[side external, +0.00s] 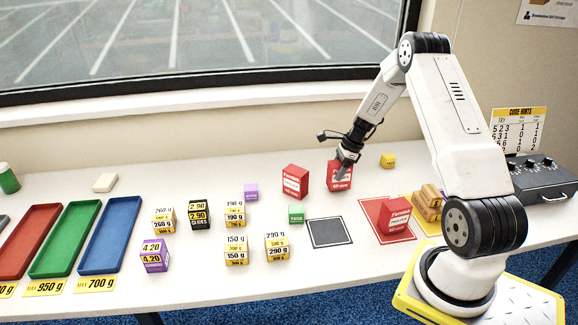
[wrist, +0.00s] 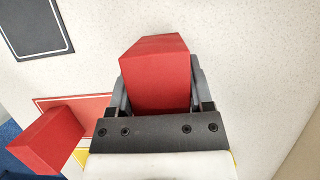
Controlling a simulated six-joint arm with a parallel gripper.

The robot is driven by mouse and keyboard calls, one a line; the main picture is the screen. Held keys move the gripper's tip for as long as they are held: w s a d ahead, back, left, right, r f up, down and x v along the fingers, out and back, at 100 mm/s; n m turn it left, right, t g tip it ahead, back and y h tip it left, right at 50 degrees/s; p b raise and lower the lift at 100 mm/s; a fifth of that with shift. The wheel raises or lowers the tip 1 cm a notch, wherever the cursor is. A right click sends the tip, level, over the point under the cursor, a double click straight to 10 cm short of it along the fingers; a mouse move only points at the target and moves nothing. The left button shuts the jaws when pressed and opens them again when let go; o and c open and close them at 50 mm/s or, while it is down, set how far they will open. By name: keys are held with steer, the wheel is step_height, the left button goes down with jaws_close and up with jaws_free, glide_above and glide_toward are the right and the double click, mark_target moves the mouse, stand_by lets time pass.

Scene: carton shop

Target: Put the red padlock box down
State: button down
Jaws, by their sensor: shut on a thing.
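My gripper (side external: 343,170) is shut on a red box (side external: 341,184) with a white label, near the back of the table. The wrist view shows this red box (wrist: 155,75) between the two fingers. Whether its base touches the table is hard to tell. A similar red box (side external: 294,182) stands to its left. Another (side external: 395,213) stands on the red mat (side external: 374,208) nearer the front; it also shows at the lower left of the wrist view (wrist: 46,139). The label words are too small to read surely.
A dark mat (side external: 330,232) lies bare left of the red mat. A small green box (side external: 296,214) and a yellow box (side external: 388,161) stand nearby. Several small labelled boxes and coloured trays (side external: 110,236) fill the left. A dark control box (side external: 540,178) stands at right.

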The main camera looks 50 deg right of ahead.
steer(key=shift+f, duration=0.4)
steer(key=shift+f, duration=0.1)
jaws_free()
steer(key=v, duration=1.2)
stand_by(0.6)
